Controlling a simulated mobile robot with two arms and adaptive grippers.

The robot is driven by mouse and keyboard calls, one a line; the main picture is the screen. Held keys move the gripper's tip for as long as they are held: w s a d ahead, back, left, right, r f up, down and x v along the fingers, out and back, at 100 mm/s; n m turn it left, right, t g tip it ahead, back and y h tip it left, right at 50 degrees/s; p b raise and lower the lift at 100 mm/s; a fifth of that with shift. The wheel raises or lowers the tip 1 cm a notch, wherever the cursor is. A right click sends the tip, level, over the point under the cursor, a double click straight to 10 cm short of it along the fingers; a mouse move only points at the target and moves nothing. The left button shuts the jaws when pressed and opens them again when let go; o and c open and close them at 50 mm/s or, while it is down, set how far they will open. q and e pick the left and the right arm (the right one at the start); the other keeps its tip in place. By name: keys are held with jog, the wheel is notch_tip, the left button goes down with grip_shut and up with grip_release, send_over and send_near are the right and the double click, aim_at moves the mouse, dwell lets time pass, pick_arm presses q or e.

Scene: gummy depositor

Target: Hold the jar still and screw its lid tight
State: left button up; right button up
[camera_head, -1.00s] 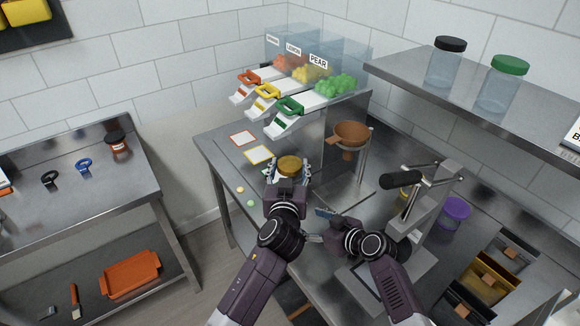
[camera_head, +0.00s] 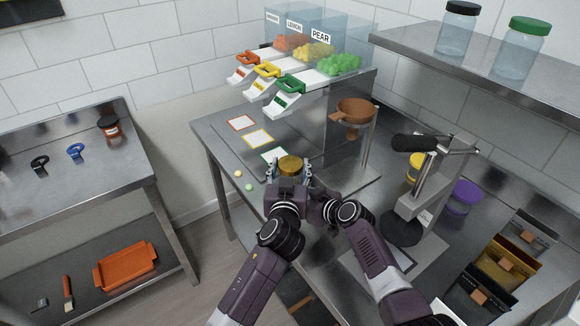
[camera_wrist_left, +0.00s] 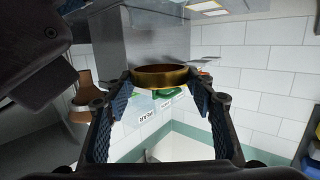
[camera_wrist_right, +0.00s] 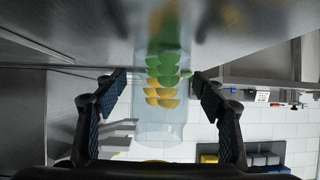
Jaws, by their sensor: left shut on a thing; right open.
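A round gold lid (camera_head: 290,165) sits between the fingertips of my left gripper (camera_head: 289,172), which is shut on it. In the left wrist view the gold lid (camera_wrist_left: 162,76) spans the gap, with a finger at each side. A clear jar (camera_wrist_right: 158,131) with green and yellow gummies shows in the right wrist view, which is upside down. Its rim end looks bare there. The jar stands between the spread fingers of my right gripper (camera_wrist_right: 162,86), which is open. In the head view the jar and the right fingertips are largely hidden by my left gripper.
A brown funnel (camera_head: 356,111) on a stand is right of the lid. A press with a black handle (camera_head: 414,143) stands to the right. Gummy bins with a green scoop handle (camera_head: 290,84) are behind. Coloured cards (camera_head: 258,138) lie on the counter.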

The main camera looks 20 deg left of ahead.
pick_arm(q)
jog(key=shift+s, duration=0.1)
pick_arm(e)
jog(key=shift+r, duration=0.1)
jog(key=shift+c, duration=0.7)
grip_shut()
dwell(0.8)
